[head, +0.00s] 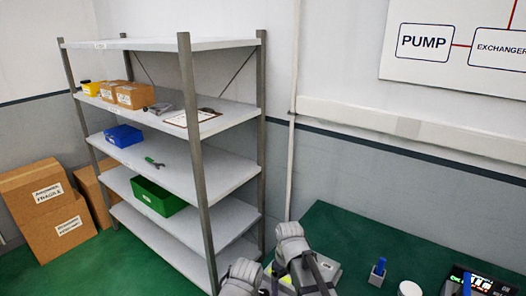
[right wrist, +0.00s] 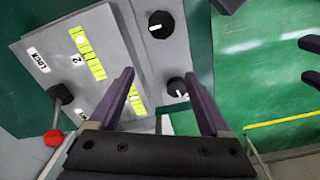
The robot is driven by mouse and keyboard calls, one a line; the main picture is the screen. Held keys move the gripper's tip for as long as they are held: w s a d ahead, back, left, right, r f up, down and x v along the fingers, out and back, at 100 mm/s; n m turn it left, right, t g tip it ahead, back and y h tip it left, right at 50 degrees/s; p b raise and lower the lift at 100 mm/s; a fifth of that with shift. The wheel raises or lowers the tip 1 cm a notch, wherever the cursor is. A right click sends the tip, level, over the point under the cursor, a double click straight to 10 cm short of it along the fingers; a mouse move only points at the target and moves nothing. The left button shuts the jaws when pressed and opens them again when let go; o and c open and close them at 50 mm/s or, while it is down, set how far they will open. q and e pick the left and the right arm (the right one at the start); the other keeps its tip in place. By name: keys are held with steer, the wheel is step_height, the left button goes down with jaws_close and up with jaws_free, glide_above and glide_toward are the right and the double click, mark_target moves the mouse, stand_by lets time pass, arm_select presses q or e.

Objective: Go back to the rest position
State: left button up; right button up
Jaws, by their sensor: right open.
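My right gripper (right wrist: 168,85) is open in the right wrist view, its two purple fingers apart with nothing between them. Behind the fingers is a grey panel box (right wrist: 65,35) with yellow marks, black knobs and a "LOCK" label. A red-tipped lever (right wrist: 53,138) is on its left side. In the head view, grey arm links of mine rise at the bottom middle, in front of a grey box (head: 326,268) on the green table. They hide part of it. My left gripper cannot be made out in either view.
A shelf rack (head: 235,187) stands at the left with a green bin (head: 158,197), a blue bin (head: 123,136) and small boxes. Cardboard boxes (head: 45,210) are on the floor beside it. A small holder with a blue item (head: 379,268) and a white round thing (head: 410,288) are on the green table (head: 335,225).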

steer(key=s+d+m, duration=0.7)
steer(key=s+d, duration=0.1)
steer(key=d, duration=0.2)
steer(key=s+a+n+h, duration=0.1)
steer(key=s+a+n, duration=0.3)
steer(key=a, duration=0.6)
steer(key=shift+s+a, duration=0.4)
steer(key=shift+s, duration=0.45)
arm_select(q)
steer(key=shift+d, duration=0.1)
arm_select(e)
steer(key=shift+d+r, duration=0.1)
